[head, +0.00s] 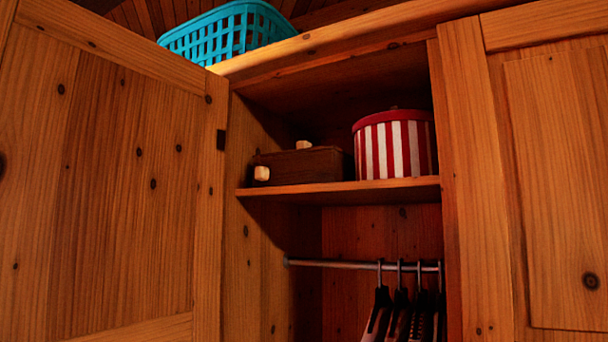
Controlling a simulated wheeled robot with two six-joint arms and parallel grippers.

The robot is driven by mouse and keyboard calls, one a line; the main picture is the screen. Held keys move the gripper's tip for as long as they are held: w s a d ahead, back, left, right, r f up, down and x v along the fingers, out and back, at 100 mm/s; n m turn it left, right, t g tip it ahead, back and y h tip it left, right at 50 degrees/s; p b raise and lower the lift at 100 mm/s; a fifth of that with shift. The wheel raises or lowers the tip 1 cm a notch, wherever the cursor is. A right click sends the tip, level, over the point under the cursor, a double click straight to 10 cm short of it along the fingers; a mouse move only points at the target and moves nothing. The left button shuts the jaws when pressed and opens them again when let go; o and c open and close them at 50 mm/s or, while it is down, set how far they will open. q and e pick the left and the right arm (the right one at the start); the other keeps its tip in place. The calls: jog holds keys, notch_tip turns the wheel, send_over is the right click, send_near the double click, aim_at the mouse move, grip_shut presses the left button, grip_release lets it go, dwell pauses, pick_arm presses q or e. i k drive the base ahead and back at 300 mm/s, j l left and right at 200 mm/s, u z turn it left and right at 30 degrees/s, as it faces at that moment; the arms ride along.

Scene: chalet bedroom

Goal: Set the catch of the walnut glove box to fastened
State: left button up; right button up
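The walnut glove box (305,168) is a low dark brown box on the left of the wardrobe's upper shelf. A small pale piece (262,173) shows on its front left end, and another pale piece (304,145) stands at its top edge. I cannot tell which of these is the catch, or whether the catch is fastened. The box's lid looks down, though shadow makes this unsure. Neither of my grippers is in the head view.
A red and white striped round box (394,145) stands right of the glove box on the shelf (350,191). Below are a rail (335,264) and several hangers. The left door (120,180) stands open. A turquoise basket (228,34) sits on top of the wardrobe.

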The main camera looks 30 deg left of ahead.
aim_at(261, 170)
jog(key=l+u, duration=0.1)
jog(key=u, duration=0.35)
jog(key=l+u, duration=0.1)
jog(key=u, duration=0.35)
jog(key=l+u, duration=0.15)
jog(key=u, duration=0.3)
jog(key=l+u, duration=0.1)
jog(key=u, duration=0.35)
jog(key=l+u, duration=0.1)
jog(key=u, duration=0.35)
